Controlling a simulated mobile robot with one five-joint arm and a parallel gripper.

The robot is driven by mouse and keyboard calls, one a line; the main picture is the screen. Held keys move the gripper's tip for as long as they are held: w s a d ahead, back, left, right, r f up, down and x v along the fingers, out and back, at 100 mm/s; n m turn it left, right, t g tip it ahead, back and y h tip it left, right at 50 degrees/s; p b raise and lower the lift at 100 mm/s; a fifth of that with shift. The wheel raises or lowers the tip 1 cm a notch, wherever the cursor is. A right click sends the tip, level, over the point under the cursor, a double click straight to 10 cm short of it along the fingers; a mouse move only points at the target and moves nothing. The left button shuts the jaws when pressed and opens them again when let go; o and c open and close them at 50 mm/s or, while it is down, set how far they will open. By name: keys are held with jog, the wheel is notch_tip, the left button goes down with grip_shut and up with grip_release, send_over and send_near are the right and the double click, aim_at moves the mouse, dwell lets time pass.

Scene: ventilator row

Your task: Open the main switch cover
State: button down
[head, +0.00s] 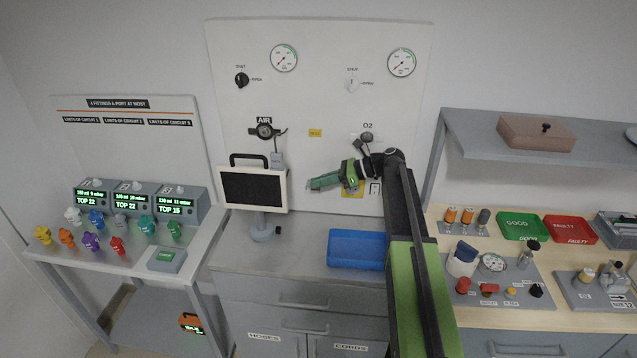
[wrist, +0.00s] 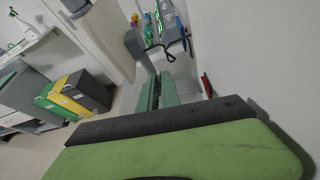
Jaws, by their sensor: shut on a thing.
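My gripper (head: 312,184) is in front of the white wall panel, below the O2 outlet, with its green fingers pointing left. In the wrist view my gripper (wrist: 158,78) shows its two green fingers close together, a narrow gap between them. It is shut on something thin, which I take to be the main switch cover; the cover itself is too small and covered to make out. A yellow plate (head: 352,194) on the panel shows partly behind my gripper. A small red part (wrist: 207,86) on the wall shows right of the fingers in the wrist view.
A monitor (head: 252,189) on a stand is close left of my fingertips. A blue tray (head: 357,249) sits on the counter below. The O2 outlet (head: 366,138) is just above my wrist. A shelf (head: 470,125) juts out at the right.

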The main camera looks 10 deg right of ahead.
jog(key=c, duration=1.6)
grip_release()
jog(key=shift+o, duration=0.2)
jog(key=p+v, duration=0.4)
jog(key=v, duration=0.8)
jog(key=shift+p, duration=0.3)
